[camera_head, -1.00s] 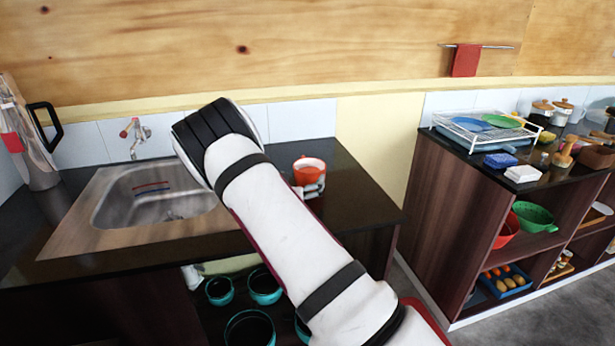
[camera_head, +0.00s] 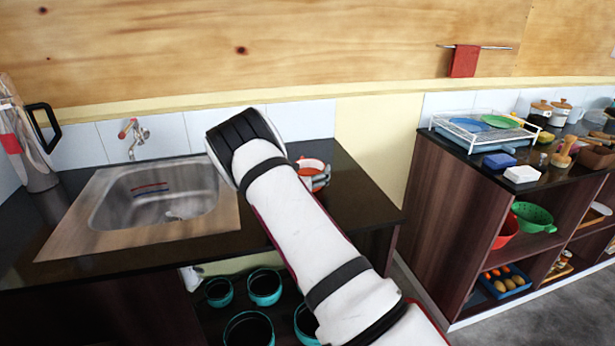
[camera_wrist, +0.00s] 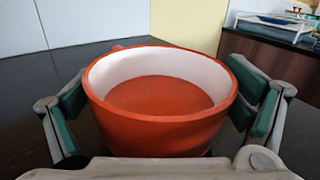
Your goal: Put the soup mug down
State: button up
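The soup mug (camera_wrist: 155,130) is orange-red outside and white inside, with an orange-red surface showing within. It stands upright in the wrist view, and a red bit shows behind its rim. My gripper (camera_wrist: 160,105) has a grey-green finger close against each side of it and looks shut on the mug. In the head view the mug (camera_head: 309,163) shows near the right part of the dark counter (camera_head: 360,203), partly covered by my gripper (camera_head: 318,180). Its base is hidden, so I cannot tell whether it touches the counter.
A steel sink (camera_head: 160,205) with a tap (camera_head: 134,135) lies left of my arm. Bare counter lies right of the mug. Beyond a gap, a shelf unit (camera_head: 455,200) carries a dish rack (camera_head: 485,130).

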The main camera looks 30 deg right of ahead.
jog(key=shift+r, duration=0.1)
jog(key=c, duration=1.3)
jog(key=shift+r, duration=0.15)
jog(key=shift+c, duration=0.2)
